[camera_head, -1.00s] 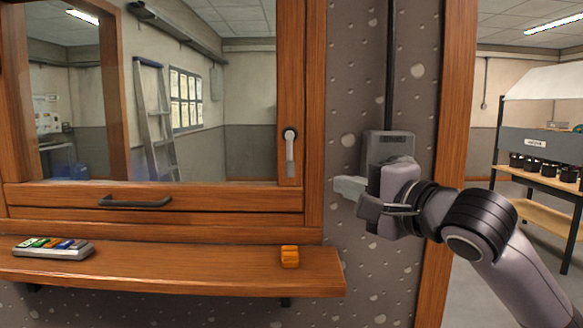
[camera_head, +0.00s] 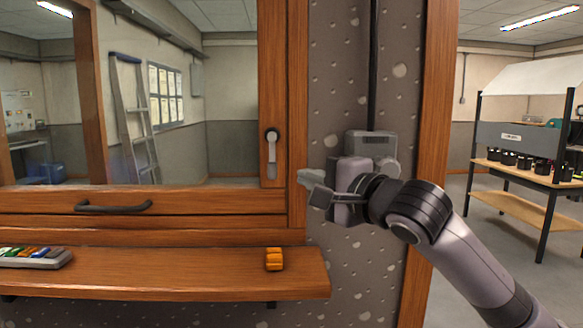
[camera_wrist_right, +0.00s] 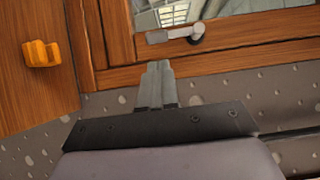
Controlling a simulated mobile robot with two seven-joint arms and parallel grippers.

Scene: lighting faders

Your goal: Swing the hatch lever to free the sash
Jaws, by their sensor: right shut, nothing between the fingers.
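The hatch lever (camera_head: 271,152) is a grey handle on a dark round base, on the right wooden stile of the sash (camera_head: 272,95). It hangs straight down in the head view. The lever also shows in the right wrist view (camera_wrist_right: 170,36), beyond my fingertips. My right gripper (camera_head: 308,177) is shut and empty, to the right of and a little below the lever, in front of the speckled wall. In the right wrist view my shut fingers (camera_wrist_right: 155,80) point toward the frame, apart from the lever. My left gripper is not in view.
A dark pull handle (camera_head: 113,206) is on the sash's bottom rail. A wooden shelf (camera_head: 180,280) below holds an orange block (camera_head: 274,259) and a tray of coloured pieces (camera_head: 35,257). A grey box (camera_head: 371,143) on the wall sits behind my right gripper.

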